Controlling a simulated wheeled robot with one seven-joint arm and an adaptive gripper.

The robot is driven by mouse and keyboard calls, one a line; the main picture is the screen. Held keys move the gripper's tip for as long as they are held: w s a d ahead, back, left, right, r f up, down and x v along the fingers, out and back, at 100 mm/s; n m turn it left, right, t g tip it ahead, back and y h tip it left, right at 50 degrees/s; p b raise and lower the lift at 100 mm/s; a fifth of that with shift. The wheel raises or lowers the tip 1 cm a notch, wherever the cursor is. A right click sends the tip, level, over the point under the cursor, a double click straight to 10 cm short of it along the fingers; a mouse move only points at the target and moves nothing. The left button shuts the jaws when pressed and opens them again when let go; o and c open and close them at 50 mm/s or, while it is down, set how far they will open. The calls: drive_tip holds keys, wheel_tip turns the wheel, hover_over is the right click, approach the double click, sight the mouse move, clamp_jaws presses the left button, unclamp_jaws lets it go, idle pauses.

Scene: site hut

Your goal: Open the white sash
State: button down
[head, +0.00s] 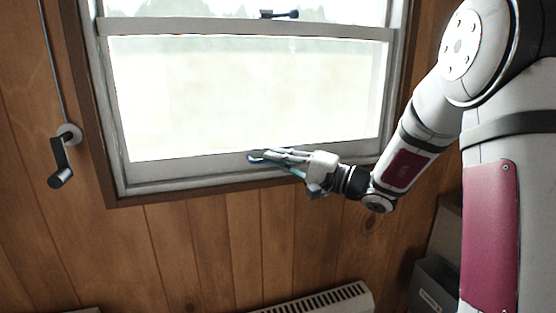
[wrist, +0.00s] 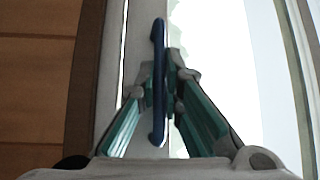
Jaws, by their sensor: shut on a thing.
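The white sash (head: 200,170) is the lower part of the window in the head view. Its bottom rail lies close above the sill, with no clear gap showing. A dark blue handle (wrist: 158,85) is on the bottom rail; in the head view its end (head: 256,159) shows at my fingertips. My gripper (head: 270,157) reaches in from the right and is shut on the handle. In the wrist view its two fingers (wrist: 162,85) press the handle from both sides. Part of the handle is hidden by the fingers in the head view.
A dark latch (head: 279,14) sits on the meeting rail above. A crank (head: 62,165) on a rod hangs on the wood wall at left. A white heater (head: 318,302) is below, and a grey box (head: 436,285) stands at lower right. The wall under the sill is clear.

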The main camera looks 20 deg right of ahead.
sight(279, 70)
wheel_tip(279, 70, up, 20)
drive_tip(key=p, duration=0.5)
drive_tip(key=c, duration=1.7)
unclamp_jaws()
drive_tip(key=shift+f, duration=0.1)
drive_tip(key=shift+d, duration=0.1)
drive_tip(key=v, duration=1.2)
